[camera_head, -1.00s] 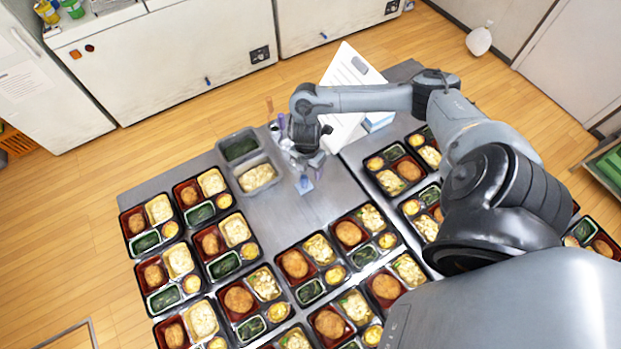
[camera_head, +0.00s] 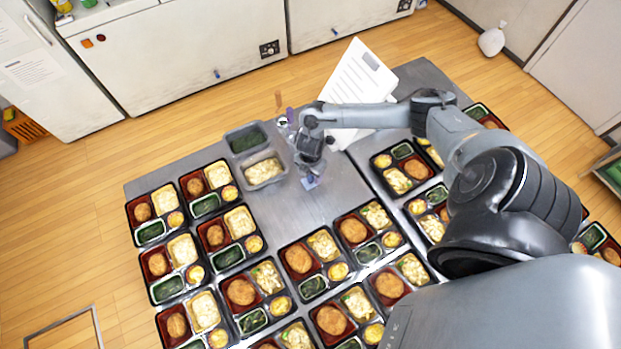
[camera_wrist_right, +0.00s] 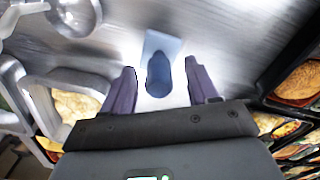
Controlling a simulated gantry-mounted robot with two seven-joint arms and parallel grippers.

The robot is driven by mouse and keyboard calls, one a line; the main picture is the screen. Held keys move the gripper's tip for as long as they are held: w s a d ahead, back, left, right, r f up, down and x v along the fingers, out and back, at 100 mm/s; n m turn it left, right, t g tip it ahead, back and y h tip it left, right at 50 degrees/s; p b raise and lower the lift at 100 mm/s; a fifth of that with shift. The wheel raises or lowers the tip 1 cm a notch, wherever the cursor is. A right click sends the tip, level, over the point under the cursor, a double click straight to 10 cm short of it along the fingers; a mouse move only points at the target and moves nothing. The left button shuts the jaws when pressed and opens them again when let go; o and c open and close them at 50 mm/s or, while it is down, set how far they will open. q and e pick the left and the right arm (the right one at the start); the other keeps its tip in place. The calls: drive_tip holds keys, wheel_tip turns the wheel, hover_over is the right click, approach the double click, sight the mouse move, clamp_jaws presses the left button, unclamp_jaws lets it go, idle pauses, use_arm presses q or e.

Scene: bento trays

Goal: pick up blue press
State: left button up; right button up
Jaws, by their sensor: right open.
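The blue press (camera_wrist_right: 159,72) shows in the right wrist view as a dark blue rounded handle on a pale blue flat base, resting on the steel table. In the head view the press (camera_head: 310,182) is a small bluish patch under my right gripper (camera_head: 309,168). In the right wrist view my right gripper (camera_wrist_right: 162,90) is open, with one purple-grey finger on each side of the handle and gaps on both sides. I cannot tell how far above the table the fingertips are. My left gripper is not in view.
Several filled bento trays (camera_head: 316,232) cover the front and right of the table. A white sheet (camera_head: 337,85) stands behind. Bare steel (camera_head: 300,205) surrounds the press.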

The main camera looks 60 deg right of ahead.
drive_tip(key=shift+f, duration=0.75)
clamp_jaws()
drive_tip(key=shift+r, duration=0.2)
